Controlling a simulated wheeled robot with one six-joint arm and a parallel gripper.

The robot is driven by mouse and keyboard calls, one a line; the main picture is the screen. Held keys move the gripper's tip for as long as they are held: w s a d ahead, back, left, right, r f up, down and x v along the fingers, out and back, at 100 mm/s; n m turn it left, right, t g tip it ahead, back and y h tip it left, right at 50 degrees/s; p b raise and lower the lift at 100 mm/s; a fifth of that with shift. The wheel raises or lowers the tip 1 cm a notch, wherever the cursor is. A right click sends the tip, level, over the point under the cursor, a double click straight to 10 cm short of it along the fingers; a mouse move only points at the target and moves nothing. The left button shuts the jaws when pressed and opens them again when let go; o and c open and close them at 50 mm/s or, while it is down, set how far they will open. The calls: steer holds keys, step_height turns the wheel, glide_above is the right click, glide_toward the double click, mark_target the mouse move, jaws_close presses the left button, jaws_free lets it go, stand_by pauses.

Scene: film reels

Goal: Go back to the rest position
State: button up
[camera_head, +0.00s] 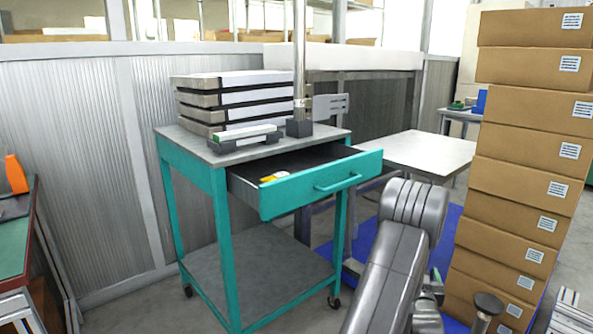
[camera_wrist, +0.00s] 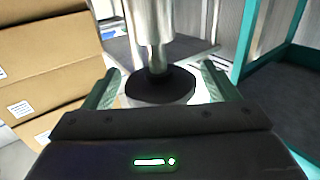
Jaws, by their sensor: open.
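My gripper (camera_wrist: 160,73) is open, its two green-grey fingers spread wide in the wrist view. A shiny metal post on a black round base shows between and beyond the fingers; I cannot tell whether it is part of my own body. Nothing is seen clamped by the fingers. In the head view my arm rises at the lower right, bent, in front of the cart, and the gripper itself cannot be made out there.
A teal cart (camera_head: 221,245) stands at centre with its drawer (camera_head: 322,188) pulled open, a small yellow item (camera_head: 275,177) inside. Flat cases (camera_head: 235,100) are stacked on top. A tall stack of cardboard boxes (camera_head: 520,125) stands right, also in the wrist view (camera_wrist: 45,65). A grey table (camera_head: 425,152) is behind.

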steer(key=p+v, duration=0.2)
steer(key=v, duration=1.2)
steer(key=b+x, duration=0.2)
steer(key=x, duration=1.2)
steer(key=shift+w, duration=0.15)
steer(key=shift+w+r+m+h+p, duration=0.1)
steer(key=shift+r+m+h+p, duration=0.1)
steer(key=shift+m+h+p, duration=0.3)
steer(key=m+g+h+p, duration=0.1)
steer(key=m+h+p, duration=0.1)
steer(key=h+p, duration=0.1)
steer(key=m+g+h+p, duration=0.2)
steer(key=h+p, duration=0.1)
steer(key=shift+d+g+p, duration=0.1)
steer(key=shift+g+p, duration=0.2)
steer(key=m+g+h+p, duration=0.4)
steer(key=g+p, duration=0.1)
steer(key=p+v, duration=0.1)
steer(key=v, duration=1.1)
steer(key=shift+s+f, duration=0.25)
steer(key=shift+s, duration=0.05)
steer(key=shift+a+r, duration=0.1)
steer(key=shift+a, duration=0.15)
